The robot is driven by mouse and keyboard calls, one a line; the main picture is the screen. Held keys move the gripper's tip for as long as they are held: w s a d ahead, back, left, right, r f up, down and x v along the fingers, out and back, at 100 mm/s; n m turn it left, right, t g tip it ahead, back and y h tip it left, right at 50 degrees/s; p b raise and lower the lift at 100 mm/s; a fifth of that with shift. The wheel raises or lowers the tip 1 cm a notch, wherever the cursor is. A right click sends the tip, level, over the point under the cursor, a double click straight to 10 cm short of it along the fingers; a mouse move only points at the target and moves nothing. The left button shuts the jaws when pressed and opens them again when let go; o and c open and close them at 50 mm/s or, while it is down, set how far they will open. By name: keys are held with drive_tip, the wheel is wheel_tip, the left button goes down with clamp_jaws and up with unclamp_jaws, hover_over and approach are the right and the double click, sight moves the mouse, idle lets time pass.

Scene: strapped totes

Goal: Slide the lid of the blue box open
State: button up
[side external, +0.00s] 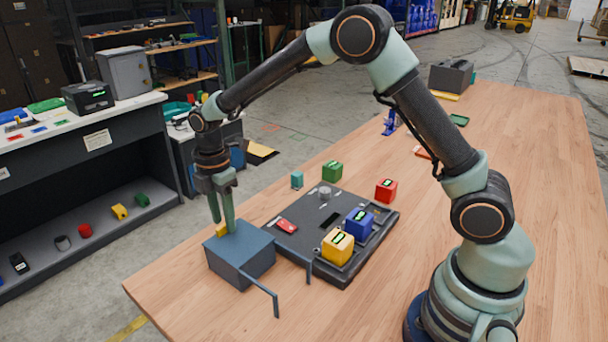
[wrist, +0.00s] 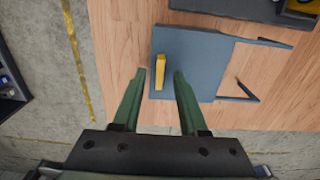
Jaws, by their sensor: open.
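The slate-blue box (side external: 242,267) stands near the table's left edge, and its flat lid (wrist: 197,62) covers the top. A yellow handle (side external: 221,230) stands on the lid towards its left side; it also shows in the wrist view (wrist: 160,73). Two thin rails (side external: 262,283) reach out from the box to the right. My gripper (side external: 224,225) is open and points down over the handle. In the wrist view its fingertips (wrist: 160,73) lie on either side of the handle, with gaps showing. One finger partly hides the handle in the side view.
A dark tray (side external: 291,243) sits close beside the box, holding a yellow block (side external: 338,246), a blue block (side external: 359,224) and a red piece (side external: 287,226). Green (side external: 332,171) and red (side external: 386,190) blocks are near its edges. The table's front is clear.

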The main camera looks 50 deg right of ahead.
drive_tip(key=shift+f, duration=0.5)
clamp_jaws()
idle(1.2)
